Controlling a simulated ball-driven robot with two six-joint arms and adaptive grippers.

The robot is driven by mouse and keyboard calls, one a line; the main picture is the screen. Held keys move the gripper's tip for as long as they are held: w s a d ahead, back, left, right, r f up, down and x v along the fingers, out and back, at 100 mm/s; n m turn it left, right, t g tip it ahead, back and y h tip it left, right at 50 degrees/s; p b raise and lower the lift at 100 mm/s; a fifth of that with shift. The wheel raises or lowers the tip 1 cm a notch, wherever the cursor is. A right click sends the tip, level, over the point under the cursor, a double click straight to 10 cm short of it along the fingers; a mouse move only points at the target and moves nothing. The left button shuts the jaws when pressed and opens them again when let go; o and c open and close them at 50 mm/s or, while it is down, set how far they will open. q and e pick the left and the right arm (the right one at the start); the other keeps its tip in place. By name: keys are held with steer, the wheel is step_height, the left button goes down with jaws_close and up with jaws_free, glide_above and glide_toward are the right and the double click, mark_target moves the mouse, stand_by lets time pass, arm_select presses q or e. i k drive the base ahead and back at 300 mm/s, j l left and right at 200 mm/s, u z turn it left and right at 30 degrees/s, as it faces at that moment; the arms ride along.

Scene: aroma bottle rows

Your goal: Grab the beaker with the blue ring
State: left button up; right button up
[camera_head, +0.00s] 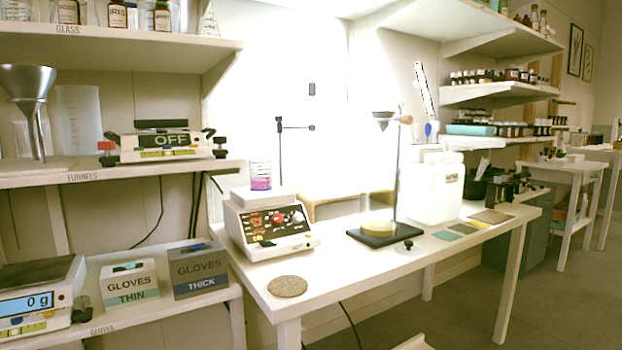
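A small clear beaker (261,176) with pink-purple liquid stands on the white top of a hotplate stirrer (268,225) at the left end of the bench. I cannot make out a blue ring on it. A larger translucent beaker (80,118) stands on the funnels shelf at the left, partly behind a balance. No blue ring shows on it either. Neither of my grippers is in view.
The bench (345,280) also carries a round cork-like mat (288,286), a stand with a dark base (382,238) and a white canister (436,190). Glove boxes (198,270) sit on the lower left shelf. The bench's front middle is clear.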

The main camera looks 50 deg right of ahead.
mark_target(260, 170)
steer(key=z, duration=1.25)
steer(key=i+j, duration=0.1)
